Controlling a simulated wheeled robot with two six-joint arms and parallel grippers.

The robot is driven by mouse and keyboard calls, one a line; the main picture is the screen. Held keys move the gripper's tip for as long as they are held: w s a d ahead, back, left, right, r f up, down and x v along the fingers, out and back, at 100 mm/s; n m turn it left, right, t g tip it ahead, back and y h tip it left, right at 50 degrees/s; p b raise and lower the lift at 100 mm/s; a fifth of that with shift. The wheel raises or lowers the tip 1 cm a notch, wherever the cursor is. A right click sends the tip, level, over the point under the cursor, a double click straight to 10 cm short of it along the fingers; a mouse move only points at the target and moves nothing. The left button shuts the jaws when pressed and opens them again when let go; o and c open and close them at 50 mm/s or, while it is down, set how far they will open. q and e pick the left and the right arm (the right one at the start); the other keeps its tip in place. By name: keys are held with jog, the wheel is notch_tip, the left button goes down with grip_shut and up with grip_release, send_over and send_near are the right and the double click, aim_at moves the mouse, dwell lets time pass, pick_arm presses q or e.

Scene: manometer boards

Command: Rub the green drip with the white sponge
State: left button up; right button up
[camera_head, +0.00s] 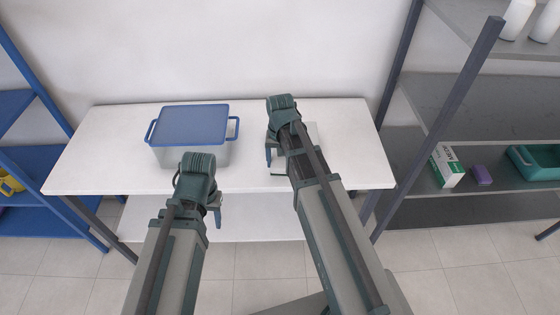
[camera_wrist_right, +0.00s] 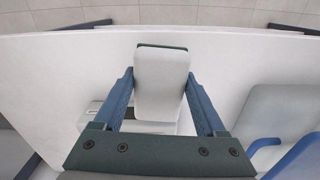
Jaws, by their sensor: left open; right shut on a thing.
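The white sponge (camera_wrist_right: 162,85), a pale block with a dark green edge, is between the fingers of my right gripper (camera_wrist_right: 160,75) in the right wrist view. That gripper is shut on it, over the white table (camera_head: 85,175). In the head view, my right gripper (camera_head: 270,155) is at the table's right half, largely hidden by its own arm. My left gripper (camera_head: 216,205) is open and empty at the table's front edge. I cannot make out the green drip in either view. A pale flat object (camera_head: 312,130) lies partly hidden behind the right arm.
A clear box with a blue lid (camera_head: 195,125) stands on the table, left of my right gripper. A blue shelf (camera_head: 35,160) is at the left. A grey shelf (camera_head: 480,110) with bottles, a green-white carton (camera_head: 447,165) and a teal bin (camera_head: 537,162) is at the right.

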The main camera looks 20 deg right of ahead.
pick_arm(q)
jog(key=shift+r, duration=0.6)
pick_arm(e)
jog(key=shift+r, duration=0.6)
notch_tip(320, 180, up, 3)
jog(key=p, duration=0.3)
jog(key=shift+r+p, duration=0.1)
jog(key=shift+p, duration=0.2)
pick_arm(q)
notch_tip(320, 180, up, 3)
